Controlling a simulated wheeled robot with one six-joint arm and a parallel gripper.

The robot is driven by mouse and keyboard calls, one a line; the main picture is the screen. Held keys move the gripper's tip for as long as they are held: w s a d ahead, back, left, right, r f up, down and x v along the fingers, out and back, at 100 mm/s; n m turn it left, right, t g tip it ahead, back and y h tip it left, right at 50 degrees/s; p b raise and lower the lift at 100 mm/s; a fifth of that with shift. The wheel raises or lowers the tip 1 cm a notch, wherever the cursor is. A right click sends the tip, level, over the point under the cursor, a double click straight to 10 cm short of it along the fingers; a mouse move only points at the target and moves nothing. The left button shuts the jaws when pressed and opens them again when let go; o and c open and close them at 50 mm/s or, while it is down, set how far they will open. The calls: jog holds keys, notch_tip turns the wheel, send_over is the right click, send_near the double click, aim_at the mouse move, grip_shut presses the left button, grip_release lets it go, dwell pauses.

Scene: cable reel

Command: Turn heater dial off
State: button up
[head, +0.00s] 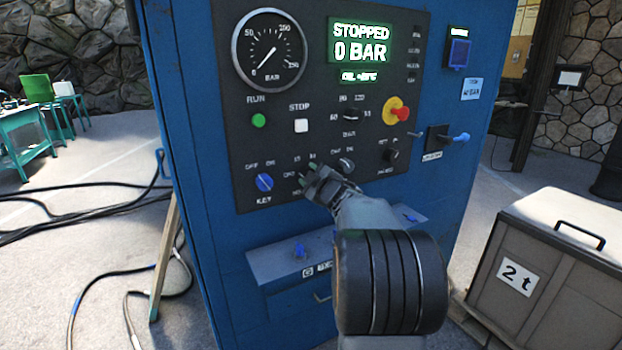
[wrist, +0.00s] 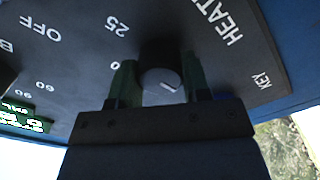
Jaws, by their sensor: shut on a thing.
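The heater dial (wrist: 160,88) is a dark round knob with a grey face in the wrist view, beside lettering that starts "HEAT". A short pale mark on its face points toward the right of that view; which setting this matches I cannot tell. My gripper (wrist: 158,88) has its two green fingers on either side of the knob, shut on it. In the head view my gripper (head: 313,178) is at the lower part of the dark control panel (head: 300,105) and hides the dial.
Above are a white stop button (head: 301,125) and a red-and-yellow knob (head: 397,111). A ledge (head: 340,247) juts out below. The display (head: 361,43) reads STOPPED, 0 BAR.

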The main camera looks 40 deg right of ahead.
dwell(0.3)
jog(key=o, duration=0.9)
jog(key=shift+s, duration=0.1)
jog(key=s, duration=0.4)
jog(key=s+a, duration=0.1)
jog(key=s, duration=0.4)
jog(key=s+a+p, duration=0.1)
jog(key=s, duration=0.3)
jog(key=shift+s, duration=0.25)
